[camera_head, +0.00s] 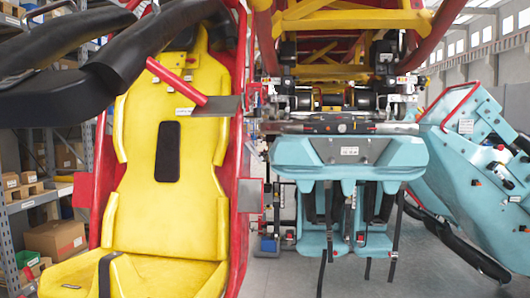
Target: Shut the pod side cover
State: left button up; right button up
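A yellow seat (205,200) with a black pad stands at the left inside a red frame. Two teal seats (348,155) with black straps hang at the centre below the machinery. A large teal panel-like body (470,165) with a red bar (462,100) is tilted at the right, apart from the centre seats. It may be the pod side cover, but I cannot tell for certain. Neither of my grippers can be made out in the head view.
Thick black curved parts (125,60) cross the upper left. A red bar with a grey plate (217,106) juts across the yellow seat. Shelves with cardboard boxes (55,238) stand at the far left. Grey floor (420,260) is open at the lower right.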

aim_at(254, 151)
jog(key=l+u, duration=0.15)
jog(key=l, duration=0.55)
jog(key=i+l, duration=0.15)
jog(key=i, duration=0.45)
jog(key=i+l, duration=0.15)
jog(key=i, duration=0.45)
jog(key=j+u, duration=0.05)
